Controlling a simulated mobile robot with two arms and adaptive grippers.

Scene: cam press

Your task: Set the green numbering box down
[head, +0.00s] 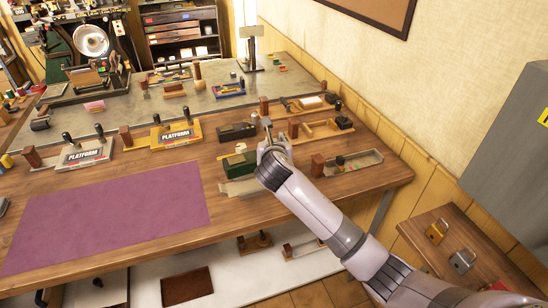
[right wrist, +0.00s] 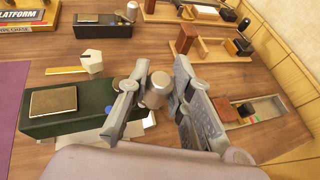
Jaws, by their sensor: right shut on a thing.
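The green numbering box (head: 238,168) is a long dark green block with a brown plate on top, near the right end of the wooden bench. It also shows in the right wrist view (right wrist: 70,120), at left. My right gripper (head: 268,137) is at its right end. In the right wrist view the fingers (right wrist: 160,78) are closed around a pale metal knob (right wrist: 156,90) at that end. The box is low over a pale sheet (head: 240,188); I cannot tell whether it touches. My left gripper is not in view.
A similar dark box (head: 236,132) stands just behind. A pale tray (head: 357,162) and a brown block (head: 317,166) are to the right. A purple mat (head: 110,218) lies clear at left. Yellow (head: 175,135) and grey (head: 83,153) PLATFORM trays stand behind it.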

